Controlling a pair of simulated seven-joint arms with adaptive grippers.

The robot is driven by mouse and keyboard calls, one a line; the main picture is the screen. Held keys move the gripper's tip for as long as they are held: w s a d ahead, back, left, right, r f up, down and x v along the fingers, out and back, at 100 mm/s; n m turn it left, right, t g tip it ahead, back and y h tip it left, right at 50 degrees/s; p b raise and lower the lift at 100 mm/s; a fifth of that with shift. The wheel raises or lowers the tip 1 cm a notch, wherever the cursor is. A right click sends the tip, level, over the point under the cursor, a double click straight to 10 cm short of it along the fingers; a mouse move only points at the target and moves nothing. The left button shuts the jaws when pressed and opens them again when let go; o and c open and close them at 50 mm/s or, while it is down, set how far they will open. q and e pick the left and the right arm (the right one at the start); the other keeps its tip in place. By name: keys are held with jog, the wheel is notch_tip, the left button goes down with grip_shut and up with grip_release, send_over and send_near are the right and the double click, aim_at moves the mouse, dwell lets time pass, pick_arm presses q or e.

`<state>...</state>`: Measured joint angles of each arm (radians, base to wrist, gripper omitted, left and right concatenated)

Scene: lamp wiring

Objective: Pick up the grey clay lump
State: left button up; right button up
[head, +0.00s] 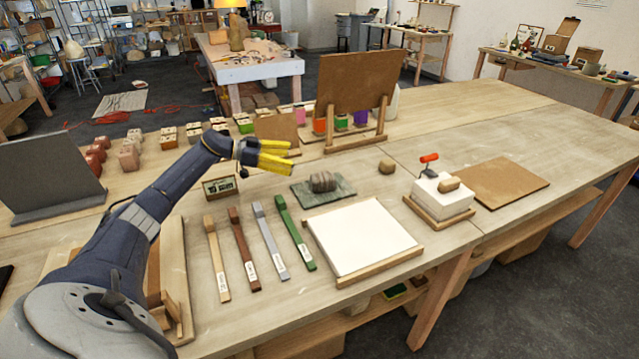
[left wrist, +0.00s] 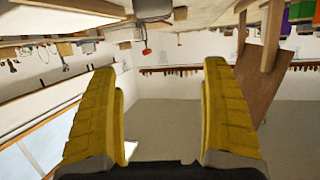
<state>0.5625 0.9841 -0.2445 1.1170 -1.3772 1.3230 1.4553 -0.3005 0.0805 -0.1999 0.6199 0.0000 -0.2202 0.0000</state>
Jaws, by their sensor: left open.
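A grey, ridged clay lump (head: 322,181) lies on a dark grey-green slab (head: 341,191) near the middle of the table. My left gripper (head: 290,155) has yellow fingers and is open and empty. In the head view it appears above and to the left of the lump, pointing right, and apart from it. The left wrist view looks upside down across the room; both fingers (left wrist: 160,70) are spread with nothing between them. I cannot make out the grey lump there. My right gripper is not in view.
A smaller brown lump (head: 387,168) lies to the right. Several coloured bars (head: 270,240) and a white board (head: 362,236) lie in front. A brown panel (head: 352,95) stands behind. The far-right tabletop is clear.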

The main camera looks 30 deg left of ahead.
pick_arm(q)
jog(key=s+a+f, duration=0.2)
jog(key=s+a, duration=0.1)
send_near(319, 176)
jog(key=shift+g+y, duration=0.4)
jog(key=x, duration=0.5)
jog(key=shift+w+d+r, duration=0.2)
jog(key=shift+w+r, duration=0.1)
jog(key=shift+w, duration=0.25)
jog(key=shift+s+x, duration=0.2)
jog(key=shift+x, duration=2.8)
jog(key=shift+s+d, duration=0.1)
jog(key=shift+r, duration=0.1)
jog(key=c, duration=1.7)
